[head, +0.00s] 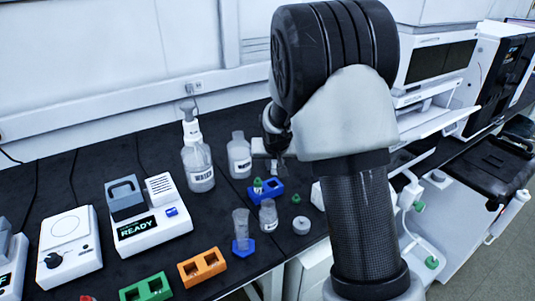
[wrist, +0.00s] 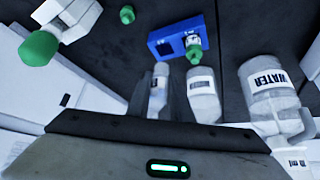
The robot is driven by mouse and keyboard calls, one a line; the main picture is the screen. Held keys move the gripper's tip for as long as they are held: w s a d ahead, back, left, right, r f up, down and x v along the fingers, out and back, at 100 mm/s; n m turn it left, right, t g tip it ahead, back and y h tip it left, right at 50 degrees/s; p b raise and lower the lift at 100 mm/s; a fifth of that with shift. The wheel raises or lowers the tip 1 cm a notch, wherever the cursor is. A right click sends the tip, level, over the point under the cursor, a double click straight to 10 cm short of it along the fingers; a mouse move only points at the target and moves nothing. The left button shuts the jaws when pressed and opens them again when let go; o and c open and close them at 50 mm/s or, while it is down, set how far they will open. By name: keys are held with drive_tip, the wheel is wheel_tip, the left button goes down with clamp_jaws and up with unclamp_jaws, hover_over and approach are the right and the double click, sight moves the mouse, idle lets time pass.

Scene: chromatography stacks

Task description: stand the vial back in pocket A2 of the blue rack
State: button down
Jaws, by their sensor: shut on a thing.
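The blue rack (head: 272,193) is on the black bench behind a small clear jar. It also shows at the top of the wrist view (wrist: 166,32). A green-capped vial (wrist: 194,46) is at the rack's right pocket in the wrist view, and its cap shows at the rack's left end in the head view (head: 257,184). The other pocket looks empty. My gripper (head: 277,166) is close behind the rack and shut on a vial.
Water bottles (head: 197,168) (head: 239,157) stand behind the rack to the left. A graduated cylinder (head: 241,228) and the clear jar (head: 268,217) stand in front. A loose green cap (head: 296,198) and a white roll (head: 301,225) lie to the right. Orange (head: 203,280) and green (head: 146,297) racks are nearer.

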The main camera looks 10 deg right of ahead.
sight(273, 173)
drive_tip(key=w+f, duration=0.2)
drive_tip(key=shift+w, duration=0.35)
drive_tip(key=shift+f+b, duration=1.05)
drive_tip(key=shift+f, duration=0.95)
drive_tip(key=shift+b, duration=0.35)
drive_tip(key=shift+f, duration=0.2)
